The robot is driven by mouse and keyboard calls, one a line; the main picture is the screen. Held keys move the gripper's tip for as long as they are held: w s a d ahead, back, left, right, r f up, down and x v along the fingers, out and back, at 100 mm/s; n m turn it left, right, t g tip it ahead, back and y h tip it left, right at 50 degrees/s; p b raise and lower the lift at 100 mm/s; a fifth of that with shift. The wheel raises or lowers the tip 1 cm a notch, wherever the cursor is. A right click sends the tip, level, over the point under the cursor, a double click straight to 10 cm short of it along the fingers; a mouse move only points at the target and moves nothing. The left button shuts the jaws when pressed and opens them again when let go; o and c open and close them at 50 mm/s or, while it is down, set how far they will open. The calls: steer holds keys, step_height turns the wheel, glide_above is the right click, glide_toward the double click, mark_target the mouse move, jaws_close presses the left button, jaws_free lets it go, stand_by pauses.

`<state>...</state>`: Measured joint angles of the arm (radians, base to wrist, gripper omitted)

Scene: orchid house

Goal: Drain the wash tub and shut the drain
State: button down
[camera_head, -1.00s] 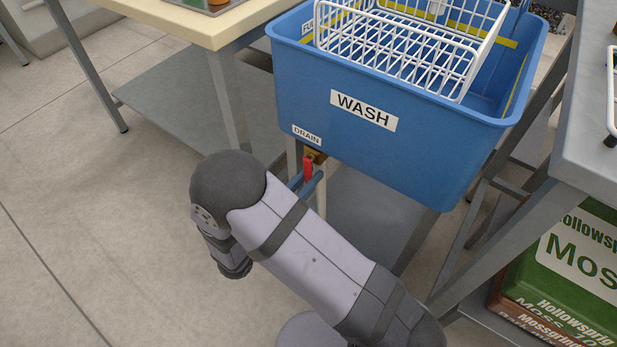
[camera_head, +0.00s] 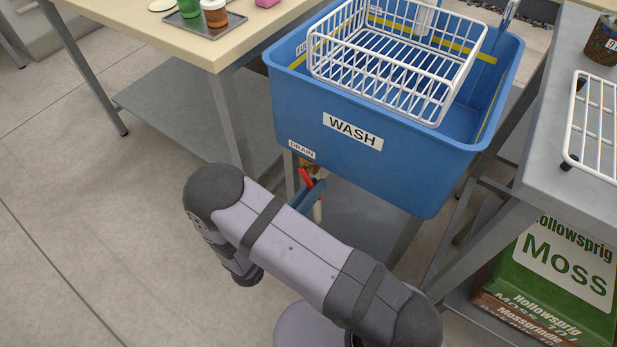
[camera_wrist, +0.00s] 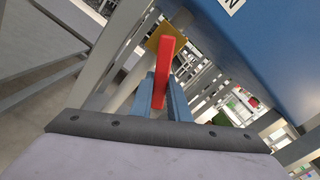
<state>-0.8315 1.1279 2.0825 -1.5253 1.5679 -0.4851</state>
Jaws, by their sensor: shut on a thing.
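The blue wash tub (camera_head: 300,120) stands between two tables, with a WASH label and a DRAIN label (camera_head: 301,149) on its front. A white wire basket (camera_head: 440,107) sits in the tub. No water is clearly seen inside. Below the DRAIN label is a drain valve with a red lever (camera_head: 305,179), which looks tilted. In the wrist view the red lever (camera_wrist: 165,70) stands between my blue fingers, in front of a brass-coloured valve part (camera_wrist: 153,38). My gripper (camera_head: 315,192) is shut on the lever; my arm hides part of it in the head view.
A cream table (camera_head: 175,40) with small pots is at the upper left. A grey bench (camera_head: 550,150) with a white wire rack (camera_head: 598,130) is at the right. A green Moss bag (camera_head: 565,265) sits under it. The floor (camera_head: 90,230) at left is clear.

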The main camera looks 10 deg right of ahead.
steer(key=n+p, duration=0.1)
steer(key=s+r+n+p, duration=0.1)
steer(key=p, duration=0.1)
steer(key=shift+d+r+n, duration=0.25)
steer(key=shift+d+n, duration=0.15)
steer(key=n+p, duration=0.2)
steer(key=r+p, duration=0.1)
steer(key=shift+s+d+n, duration=0.25)
steer(key=shift+d+n, duration=0.05)
steer(key=shift+n, duration=0.1)
steer(key=n+p, duration=0.1)
steer(key=r+n+p, duration=0.1)
steer(key=n, duration=0.1)
steer(key=shift+s+d+r+p, duration=0.2)
steer(key=shift+r+p, duration=0.05)
steer(key=shift+p, duration=0.15)
steer(key=shift+r+n+p, duration=0.25)
steer(key=shift+n+p, duration=0.2)
steer(key=shift+n, duration=0.3)
steer(key=shift+r+n+p, duration=0.2)
steer(key=shift+n+p, duration=0.25)
steer(key=shift+n, duration=0.3)
steer(key=c, duration=1.7)
jaws_free()
steer(key=shift+v, duration=3.65)
steer(key=shift+r, duration=0.1)
